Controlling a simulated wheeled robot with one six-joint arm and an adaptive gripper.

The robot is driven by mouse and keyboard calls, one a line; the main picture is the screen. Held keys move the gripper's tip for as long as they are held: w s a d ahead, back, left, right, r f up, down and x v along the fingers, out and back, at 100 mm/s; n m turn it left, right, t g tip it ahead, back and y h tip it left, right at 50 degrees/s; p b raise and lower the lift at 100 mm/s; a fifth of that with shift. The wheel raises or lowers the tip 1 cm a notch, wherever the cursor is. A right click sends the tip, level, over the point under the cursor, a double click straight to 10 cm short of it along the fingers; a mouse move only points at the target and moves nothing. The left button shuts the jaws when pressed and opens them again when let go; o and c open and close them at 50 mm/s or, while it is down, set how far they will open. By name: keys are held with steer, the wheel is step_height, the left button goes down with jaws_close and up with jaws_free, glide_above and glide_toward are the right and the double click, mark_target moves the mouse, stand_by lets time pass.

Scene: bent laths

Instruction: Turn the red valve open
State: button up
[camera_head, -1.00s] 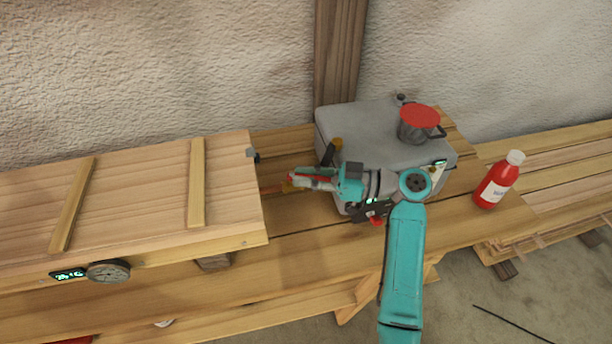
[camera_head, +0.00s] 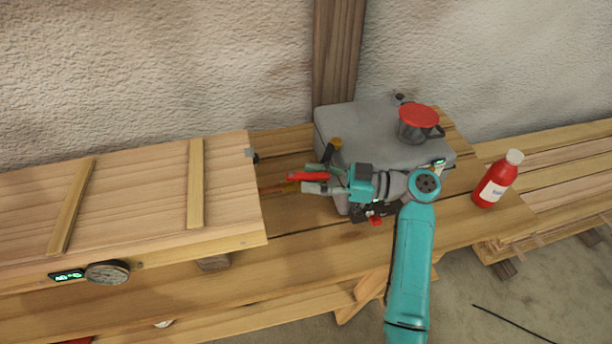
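The red valve (camera_head: 307,177) shows as a red lever by a short copper-coloured pipe (camera_head: 277,188), between the long wooden box and the grey boiler. My gripper (camera_head: 314,178) comes in from the right, with its fingers spread above and below the lever. The lever shows between the fingertips; I cannot tell whether either finger touches it. The valve body is mostly hidden behind the lower finger.
The grey boiler (camera_head: 365,120) stands behind my wrist, with a red-lidded pot (camera_head: 417,125) on top. A red bottle (camera_head: 493,184) stands to the right.

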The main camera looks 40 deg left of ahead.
steer(key=v, duration=0.9)
steer(key=shift+w+d, duration=0.2)
steer(key=shift+d, duration=0.2)
steer(key=shift+f, duration=0.1)
